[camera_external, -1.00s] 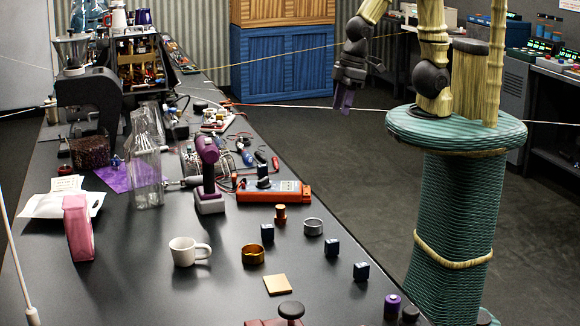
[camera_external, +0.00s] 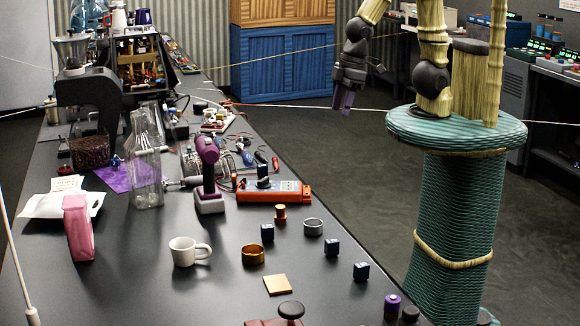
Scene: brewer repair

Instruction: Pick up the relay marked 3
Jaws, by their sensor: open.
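Three small dark blue cubes, which look like the relays, sit apart on the dark table. One relay (camera_external: 267,232) is left of the silver ring, another relay (camera_external: 332,247) is to its lower right, and a third relay (camera_external: 361,271) is nearest the table's right edge. Their markings are too small to read, so I cannot tell which is marked 3. My gripper (camera_external: 343,108) is open and empty, pointing down off the right side of the table, above the floor and well away from the relays.
A purple cylinder (camera_external: 392,306) is at the front right.

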